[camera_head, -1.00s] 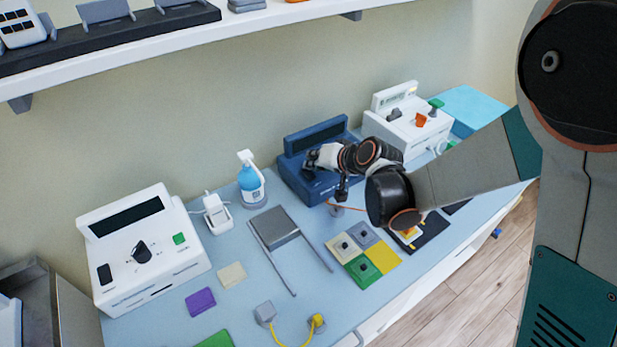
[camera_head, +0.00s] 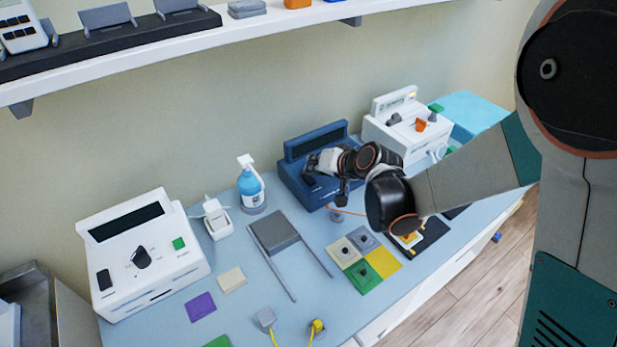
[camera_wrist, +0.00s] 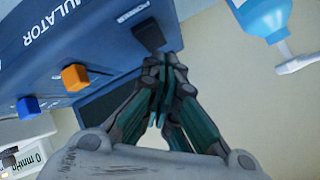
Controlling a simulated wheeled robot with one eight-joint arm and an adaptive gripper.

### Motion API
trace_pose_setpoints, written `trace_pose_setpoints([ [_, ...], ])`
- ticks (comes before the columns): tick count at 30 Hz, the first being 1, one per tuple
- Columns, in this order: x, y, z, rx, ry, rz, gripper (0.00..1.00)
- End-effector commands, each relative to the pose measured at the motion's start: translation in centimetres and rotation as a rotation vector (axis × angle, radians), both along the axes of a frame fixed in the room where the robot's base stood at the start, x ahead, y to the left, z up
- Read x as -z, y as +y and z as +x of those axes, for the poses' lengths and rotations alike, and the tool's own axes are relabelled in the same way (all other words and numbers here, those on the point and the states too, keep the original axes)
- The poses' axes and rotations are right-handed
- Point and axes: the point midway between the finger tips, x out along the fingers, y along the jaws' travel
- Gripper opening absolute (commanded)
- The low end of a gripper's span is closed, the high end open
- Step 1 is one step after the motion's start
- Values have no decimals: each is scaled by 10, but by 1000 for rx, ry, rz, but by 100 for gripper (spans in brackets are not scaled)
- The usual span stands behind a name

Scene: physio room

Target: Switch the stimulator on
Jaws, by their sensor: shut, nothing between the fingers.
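The stimulator (camera_head: 292,176) is a dark blue box with a raised dark display, at the back of the bench in the head view. In the wrist view its blue face (camera_wrist: 60,50) bears cut-off lettering "MULATOR". A black power switch (camera_wrist: 148,35) sits beside a "POWER" label there. My gripper (camera_wrist: 165,62) is shut and empty, its fingertips at the lower edge of the switch; I cannot tell whether they touch it. In the head view my gripper (camera_head: 312,163) is over the left part of the stimulator. The switch is hidden in that view.
Orange (camera_wrist: 75,77) and blue (camera_wrist: 28,106) controls are on the same face. Coloured pads (camera_head: 383,262) lie in front.

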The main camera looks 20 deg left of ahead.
Motion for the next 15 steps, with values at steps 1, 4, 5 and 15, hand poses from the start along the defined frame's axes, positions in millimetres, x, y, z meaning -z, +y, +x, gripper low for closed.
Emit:
trace_pose_setpoints([
  [1, 0, 0, 0, 0, 0, 0, 0],
  [4, 0, 0, 0, 0, 0, 0, 0],
  [5, 0, 0, 0, 0, 0, 0, 0],
  [15, 6, 0, 0, 0, 0, 0, 0],
])
